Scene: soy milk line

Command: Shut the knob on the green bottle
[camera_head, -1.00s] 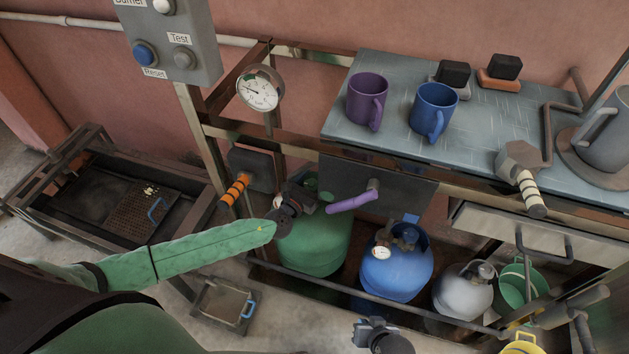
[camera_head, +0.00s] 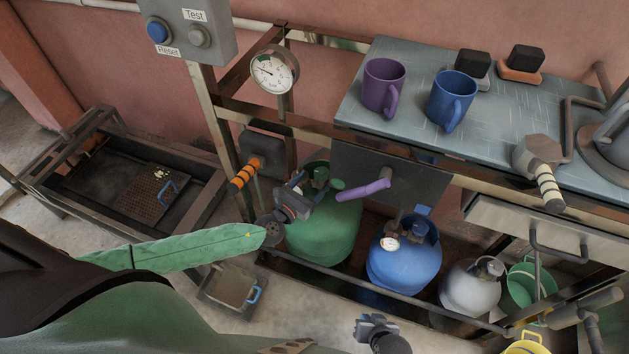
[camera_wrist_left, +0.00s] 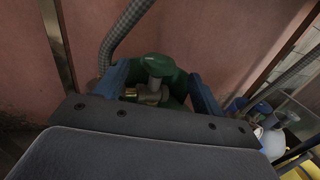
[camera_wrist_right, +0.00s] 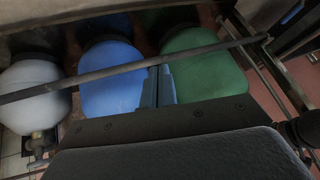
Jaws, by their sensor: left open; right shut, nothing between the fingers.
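The green bottle (camera_head: 325,232) stands on the floor under the bench, left of the blue bottle. Its top is partly hidden by my left gripper (camera_head: 303,192), which is open beside the valve. In the left wrist view, the green knob (camera_wrist_left: 157,65) sits on a metal valve with a brass fitting (camera_wrist_left: 130,93). The knob is between the two blue fingers, with a gap visible on each side. My right gripper (camera_head: 372,324) is shut and empty, low in front of the bottles. The right wrist view shows its fingers together before the rail.
A metal rail (camera_head: 380,292) runs in front of the blue bottle (camera_head: 404,262) and grey bottle (camera_head: 468,288). A purple handle (camera_head: 364,190) and an orange-striped handle (camera_head: 245,172) jut out near my left gripper. A gauge (camera_head: 273,71) is above. A grey hose (camera_wrist_left: 122,35) passes behind the knob.

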